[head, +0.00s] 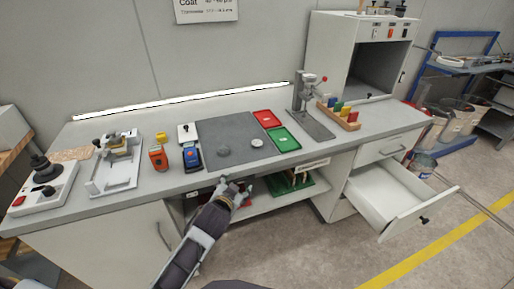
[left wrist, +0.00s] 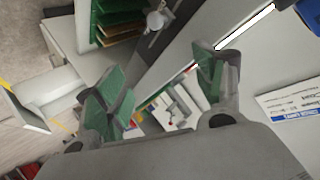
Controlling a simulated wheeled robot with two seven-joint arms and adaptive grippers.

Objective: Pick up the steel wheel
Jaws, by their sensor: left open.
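Two small round grey metal pieces lie on the dark grey mat (head: 232,132) on the workbench: a left one (head: 224,151) and a right one (head: 257,142). I cannot tell for certain which is the steel wheel. My left gripper (head: 238,190) is in front of the bench's front edge, below and in front of the mat, apart from both pieces. In the left wrist view the left gripper (left wrist: 160,85) has its green-padded fingers spread with nothing between them. Neither round piece can be made out in that view. My right gripper is not in view.
A red tray (head: 267,118) and a green tray (head: 284,139) lie right of the mat. Blue and orange handheld devices (head: 158,157) stand left. An open drawer (head: 392,197) juts out at right.

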